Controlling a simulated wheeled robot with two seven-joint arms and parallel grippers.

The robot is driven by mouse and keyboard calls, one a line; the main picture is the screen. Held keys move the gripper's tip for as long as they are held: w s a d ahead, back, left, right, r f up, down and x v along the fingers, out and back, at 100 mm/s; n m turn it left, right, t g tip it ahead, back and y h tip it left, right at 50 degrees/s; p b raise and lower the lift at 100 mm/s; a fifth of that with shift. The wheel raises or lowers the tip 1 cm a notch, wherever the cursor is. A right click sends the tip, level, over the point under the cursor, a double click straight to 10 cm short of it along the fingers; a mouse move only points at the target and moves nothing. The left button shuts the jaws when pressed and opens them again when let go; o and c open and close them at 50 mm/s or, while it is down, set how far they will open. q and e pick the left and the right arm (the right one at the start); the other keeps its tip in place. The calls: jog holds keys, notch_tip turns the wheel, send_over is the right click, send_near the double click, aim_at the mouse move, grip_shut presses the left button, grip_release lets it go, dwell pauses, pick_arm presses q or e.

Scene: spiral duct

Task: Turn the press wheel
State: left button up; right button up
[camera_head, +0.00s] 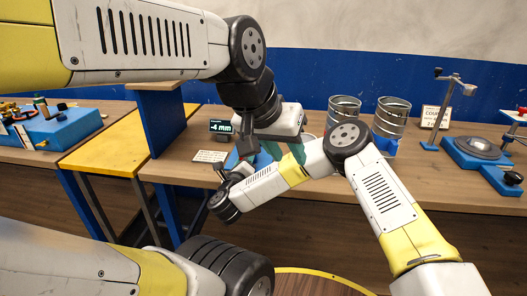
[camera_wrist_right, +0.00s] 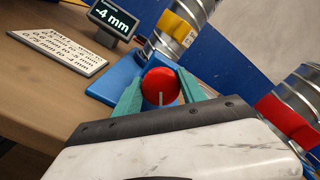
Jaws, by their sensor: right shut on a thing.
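A round red knob (camera_wrist_right: 160,87) shows in the right wrist view, above a blue base (camera_wrist_right: 127,68). My right gripper (camera_wrist_right: 160,94) is shut on this knob, one teal finger on each side. The rest of the press wheel cannot be made out there. In the head view my left gripper (camera_head: 283,152) hangs over the bench, its teal fingers apart and pointing down. The display (camera_head: 221,127) reads -4 mm, also in the right wrist view (camera_wrist_right: 112,18).
A white placard (camera_wrist_right: 60,40) lies by the display. Two spiral ducts (camera_head: 391,117) (camera_head: 343,109) stand behind on the wooden bench. A blue device with a round plate (camera_head: 478,148) is at right. Another blue device (camera_head: 60,128) is at far left beside a yellow surface (camera_head: 110,145).

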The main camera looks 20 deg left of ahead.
jog(key=shift+f+m, duration=0.1)
jog(key=shift+m, duration=0.3)
jog(key=o, duration=1.4)
jog(key=v, duration=0.8)
jog(key=shift+w+a, duration=0.1)
jog(key=shift+w, duration=0.05)
